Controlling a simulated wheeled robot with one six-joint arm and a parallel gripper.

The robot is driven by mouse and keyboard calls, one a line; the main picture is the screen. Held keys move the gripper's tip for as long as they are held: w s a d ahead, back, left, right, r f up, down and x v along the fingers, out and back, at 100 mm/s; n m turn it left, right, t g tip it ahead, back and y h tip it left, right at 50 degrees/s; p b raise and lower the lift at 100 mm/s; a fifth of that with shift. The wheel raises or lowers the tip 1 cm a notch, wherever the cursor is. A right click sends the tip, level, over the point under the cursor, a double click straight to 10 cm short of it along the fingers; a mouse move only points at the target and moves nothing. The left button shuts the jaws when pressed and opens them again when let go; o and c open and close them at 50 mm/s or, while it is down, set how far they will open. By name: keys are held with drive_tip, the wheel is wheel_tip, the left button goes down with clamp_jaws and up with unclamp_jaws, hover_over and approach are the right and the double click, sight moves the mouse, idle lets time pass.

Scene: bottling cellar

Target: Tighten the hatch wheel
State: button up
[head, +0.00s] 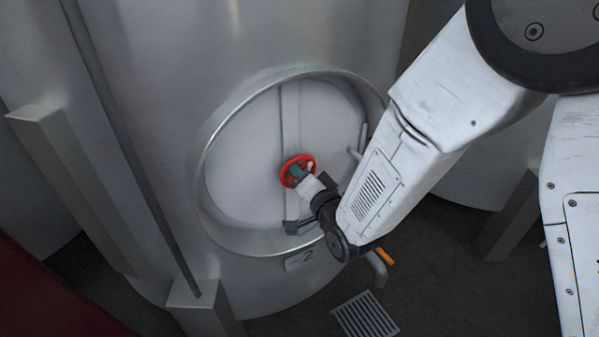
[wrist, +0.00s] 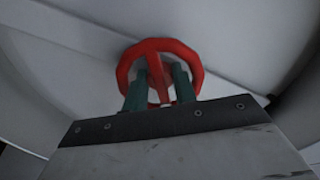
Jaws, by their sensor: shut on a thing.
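The red hatch wheel (head: 284,173) sits at the middle of the round pale hatch (head: 240,170) on a steel tank. In the wrist view the wheel (wrist: 194,56) is seen as a red ring with a bar across its middle. My gripper (head: 301,172) is at the wheel, its green fingers reaching inside the ring. In the wrist view my gripper (wrist: 160,78) has one finger on each side of the wheel's bar and is shut on it. The fingertips are partly hidden behind the ring.
A metal rim (head: 207,150) surrounds the hatch, with a bar across the door behind the wheel. A pipe with an orange handle (head: 384,256) stands low right. A floor grate (head: 365,315) lies in front. Tank legs (head: 75,185) flank the tank.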

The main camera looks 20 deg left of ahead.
drive_tip(key=m, duration=0.3)
drive_tip(key=shift+m, duration=2.2)
drive_tip(key=o, duration=1)
drive_tip(key=v, duration=0.8)
